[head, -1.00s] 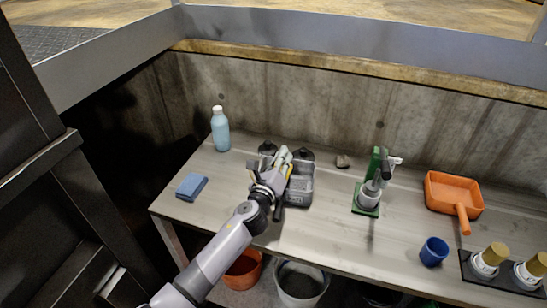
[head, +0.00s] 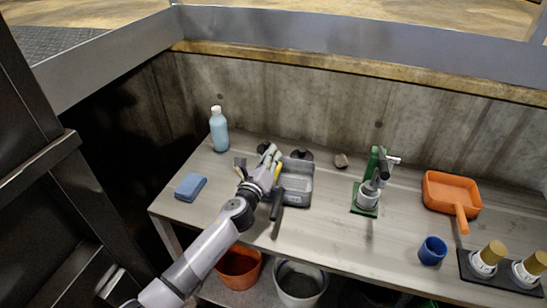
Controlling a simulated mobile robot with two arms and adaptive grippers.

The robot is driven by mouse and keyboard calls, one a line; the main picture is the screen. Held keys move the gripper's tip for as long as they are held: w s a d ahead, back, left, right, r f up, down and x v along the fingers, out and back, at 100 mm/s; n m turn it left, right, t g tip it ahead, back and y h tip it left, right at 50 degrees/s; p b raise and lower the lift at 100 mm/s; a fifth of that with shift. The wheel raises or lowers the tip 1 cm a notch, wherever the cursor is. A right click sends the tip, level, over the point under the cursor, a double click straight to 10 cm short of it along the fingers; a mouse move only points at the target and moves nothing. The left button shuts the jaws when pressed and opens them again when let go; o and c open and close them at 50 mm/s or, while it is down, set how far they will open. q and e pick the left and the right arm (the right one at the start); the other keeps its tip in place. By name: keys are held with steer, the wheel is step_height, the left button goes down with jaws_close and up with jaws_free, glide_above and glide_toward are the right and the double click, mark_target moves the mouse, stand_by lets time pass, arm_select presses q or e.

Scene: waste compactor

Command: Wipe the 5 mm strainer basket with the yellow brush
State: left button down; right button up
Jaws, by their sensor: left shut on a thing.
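My left gripper (head: 268,158) is over the left part of the bench, at the left side of a grey rectangular basket-like container (head: 298,183). It is shut on what looks like the yellow brush (head: 278,174), of which a small yellow part shows beside the fingers. The fingers and wrist hide most of the brush. Whether the brush touches the container, I cannot tell. The container looks like the strainer basket, but its hole size is too small to read. My right gripper is not in view.
A blue sponge (head: 190,187) and a pale blue bottle (head: 219,129) are to the left. A green-based press (head: 368,190), an orange scoop (head: 452,193) and a blue cup (head: 432,251) are to the right. A concrete wall (head: 320,110) stands behind. Buckets sit below.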

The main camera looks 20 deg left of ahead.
arm_select(q)
steer(key=shift+w+d+f, duration=0.1)
steer(key=shift+w, duration=0.25)
steer(key=shift+d, duration=2.05)
steer(key=shift+a, duration=2.15)
step_height(320, 180, up, 6)
steer(key=p, duration=0.5)
steer(key=shift+p, duration=0.35)
